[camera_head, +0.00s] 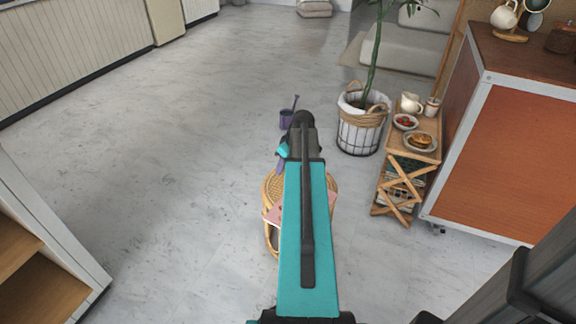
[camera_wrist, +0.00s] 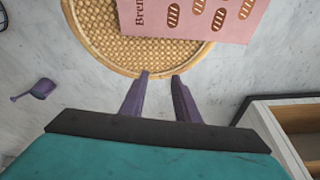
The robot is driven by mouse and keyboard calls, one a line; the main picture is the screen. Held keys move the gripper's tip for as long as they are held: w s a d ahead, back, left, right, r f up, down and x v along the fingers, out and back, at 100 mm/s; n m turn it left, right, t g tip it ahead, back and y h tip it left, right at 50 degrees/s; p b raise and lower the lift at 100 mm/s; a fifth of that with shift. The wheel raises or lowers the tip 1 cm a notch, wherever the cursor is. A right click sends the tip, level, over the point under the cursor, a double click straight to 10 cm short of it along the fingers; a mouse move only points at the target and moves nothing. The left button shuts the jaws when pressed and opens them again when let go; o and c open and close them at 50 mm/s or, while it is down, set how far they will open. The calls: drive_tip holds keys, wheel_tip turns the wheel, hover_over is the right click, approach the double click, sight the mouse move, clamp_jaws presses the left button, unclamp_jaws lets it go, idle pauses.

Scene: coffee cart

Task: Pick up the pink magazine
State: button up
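The pink magazine (camera_wrist: 195,18) lies on a round wicker stool (camera_wrist: 118,52) in the wrist view. It has brown bread-like drawings and dark lettering, and the top of the frame cuts it off. In the head view, the magazine (camera_head: 271,214) shows as a small pink patch on the stool (camera_head: 269,188), mostly hidden by my teal arm. My gripper (camera_wrist: 161,76) has its two purple fingers apart with nothing between them. The fingertips appear over the stool's near rim, below the magazine in the picture. I cannot tell their height above it.
A purple can with a handle (camera_head: 286,118) stands on the floor beyond the stool. A potted plant in a basket (camera_head: 358,130) and a wooden side table (camera_head: 428,158) with dishes stand right, beside an orange cabinet (camera_head: 505,150). The left floor is clear.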

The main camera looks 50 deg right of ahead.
drive_tip(key=w+a+f+g, duration=0.1)
drive_tip(key=w+a+f, duration=0.2)
drive_tip(key=a, duration=0.9)
drive_tip(key=w+a+f+g, duration=0.1)
drive_tip(key=w+a+f, duration=0.2)
drive_tip(key=a, duration=0.8)
drive_tip(key=w+a+f+g, duration=0.1)
drive_tip(key=w+a+f, duration=0.25)
drive_tip(key=a, duration=0.85)
drive_tip(key=s+a+f, duration=0.3)
drive_tip(key=a+f, duration=0.1)
drive_tip(key=a, duration=0.6)
drive_tip(key=s+a+f+g, duration=0.2)
drive_tip(key=s+a+f, duration=0.5)
drive_tip(key=s+f+g, duration=0.1)
drive_tip(key=s+f, duration=0.5)
drive_tip(key=s, duration=0.3)
drive_tip(key=s+a+f+g, duration=0.1)
drive_tip(key=s+f+g, duration=0.1)
drive_tip(key=s+f, duration=0.4)
drive_tip(key=s, duration=0.4)
drive_tip(key=shift+a+g, duration=0.15)
drive_tip(key=shift+g, duration=0.15)
drive_tip(key=shift+f, duration=0.1)
